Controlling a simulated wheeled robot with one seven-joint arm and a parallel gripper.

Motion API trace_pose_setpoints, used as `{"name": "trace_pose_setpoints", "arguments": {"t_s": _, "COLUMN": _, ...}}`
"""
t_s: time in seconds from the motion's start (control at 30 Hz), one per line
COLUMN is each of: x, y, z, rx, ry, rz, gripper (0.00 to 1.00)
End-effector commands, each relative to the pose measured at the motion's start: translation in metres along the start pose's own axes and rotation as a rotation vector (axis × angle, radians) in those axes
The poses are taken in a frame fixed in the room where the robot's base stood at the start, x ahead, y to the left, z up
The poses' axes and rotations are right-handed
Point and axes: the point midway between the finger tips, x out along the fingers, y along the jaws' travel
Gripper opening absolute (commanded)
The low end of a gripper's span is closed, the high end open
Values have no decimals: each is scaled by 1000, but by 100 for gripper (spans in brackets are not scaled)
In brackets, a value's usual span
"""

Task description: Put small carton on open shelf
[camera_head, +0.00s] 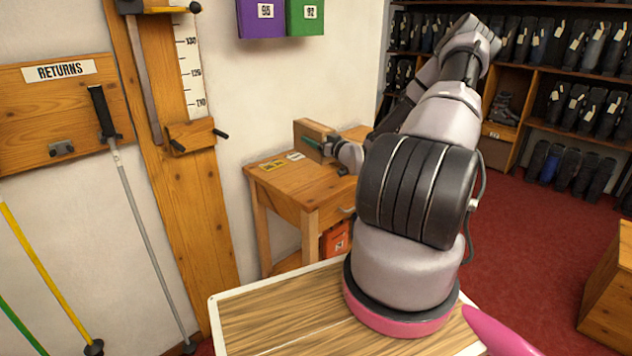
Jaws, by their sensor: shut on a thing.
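The small carton (316,130) is a brown box above the small wooden table at the centre of the view. My gripper (318,146) is shut on the carton, coming in from its right side. A dark finger shows across the carton's near face; the other finger is hidden. I cannot tell whether the carton touches the table top. A wooden shelf unit (512,68) stands at the back right, filled with rows of dark boots. One wider compartment (503,92) in it holds a single boot and has free room. Part of the unit is hidden behind my arm.
The small table (285,186) has yellow and white labels on its top and an orange box (336,239) beneath. Ski poles (140,220) lean by the left wall, near a wooden measuring post (178,220). A wooden block (608,300) stands at right. Red floor between is clear.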

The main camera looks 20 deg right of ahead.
Motion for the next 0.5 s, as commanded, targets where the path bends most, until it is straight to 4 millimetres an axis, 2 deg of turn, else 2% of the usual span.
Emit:
{"name": "trace_pose_setpoints", "arguments": {"t_s": 0.03, "x": 0, "y": 7, "z": 1, "rx": 0, "ry": 2, "rz": -5, "gripper": 2}}
{"name": "trace_pose_setpoints", "arguments": {"t_s": 0.13, "x": -1, "y": 12, "z": 3, "rx": 2, "ry": 1, "rz": -17, "gripper": 2}}
{"name": "trace_pose_setpoints", "arguments": {"t_s": 0.5, "x": -1, "y": 12, "z": 8, "rx": 3, "ry": 1, "rz": -21, "gripper": 2}}
